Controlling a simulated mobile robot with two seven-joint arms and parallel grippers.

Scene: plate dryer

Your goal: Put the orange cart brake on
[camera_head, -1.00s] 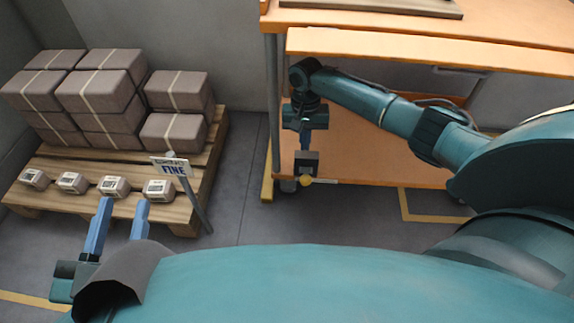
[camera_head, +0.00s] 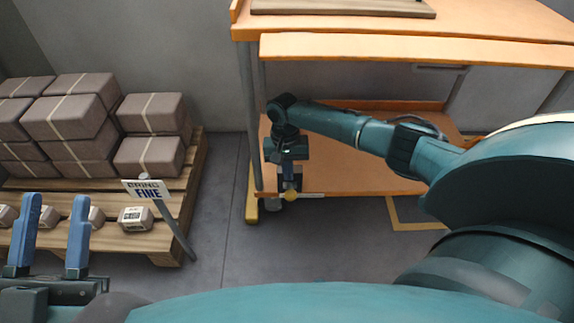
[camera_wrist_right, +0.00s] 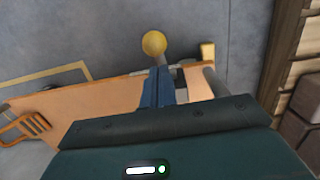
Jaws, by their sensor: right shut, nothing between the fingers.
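The orange cart (camera_head: 350,165) stands at the right of the head view. Its brake lever with a yellow ball knob (camera_head: 291,195) sticks out at the lower shelf's near left corner. In the right wrist view, the knob (camera_wrist_right: 154,43) lies just beyond my fingertips, with its grey stem partly behind them. My right gripper (camera_head: 289,188) is shut and empty, pointing down right at the lever; the wrist view shows its blue fingers together (camera_wrist_right: 160,70). Whether they touch the lever I cannot tell. My left gripper (camera_head: 54,197) is open and empty, at the lower left.
A wooden pallet (camera_head: 185,190) with brown boxes (camera_head: 75,115) and several small labelled boxes (camera_head: 135,218) stands at the left. A sign on a post (camera_head: 150,190) leans at its front corner. Grey floor (camera_head: 230,215) lies clear between pallet and cart.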

